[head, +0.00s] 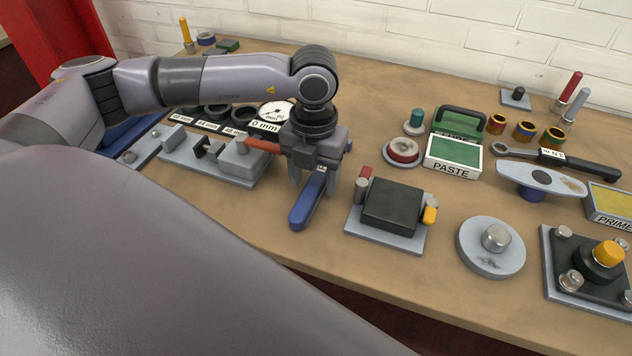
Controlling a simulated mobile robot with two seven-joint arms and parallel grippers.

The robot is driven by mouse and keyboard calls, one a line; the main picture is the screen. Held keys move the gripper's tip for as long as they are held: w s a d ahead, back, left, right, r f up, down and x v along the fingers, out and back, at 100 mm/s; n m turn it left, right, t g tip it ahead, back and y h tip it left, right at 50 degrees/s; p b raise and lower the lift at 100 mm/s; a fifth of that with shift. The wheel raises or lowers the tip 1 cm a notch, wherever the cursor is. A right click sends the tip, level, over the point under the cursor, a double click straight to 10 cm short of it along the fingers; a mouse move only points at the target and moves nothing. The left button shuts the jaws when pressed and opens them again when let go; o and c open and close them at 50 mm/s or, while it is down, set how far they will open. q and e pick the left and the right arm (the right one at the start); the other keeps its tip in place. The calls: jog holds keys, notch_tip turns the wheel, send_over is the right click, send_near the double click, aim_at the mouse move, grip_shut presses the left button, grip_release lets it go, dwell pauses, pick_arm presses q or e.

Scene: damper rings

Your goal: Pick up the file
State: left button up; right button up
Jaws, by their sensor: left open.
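My left gripper (314,183) points down over the table, its fingers apart. A tool with a blue handle (304,208) lies below it, the handle slanting toward the front edge. The upper end of this tool passes between or just under the fingers and is partly hidden; I cannot tell whether they touch it. An orange-red handle (262,146) shows just left of the gripper, its other end hidden. I cannot tell for certain which of these is the file. My right gripper is not in view.
Left of the gripper is a grey fixture (215,160) with a dial gauge (275,111) behind it. To the right stand a black block on a plate (392,208), a red-ringed part (403,152), a paste box (453,157) and a round grey disc (490,248). Bare wood lies between them.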

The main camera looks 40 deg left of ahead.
aim_at(314, 182)
pick_arm(q)
jog(key=shift+f, duration=0.75)
grip_shut()
jog(key=shift+r, duration=0.2)
notch_tip(314, 182, up, 20)
jog(key=shift+f, duration=0.15)
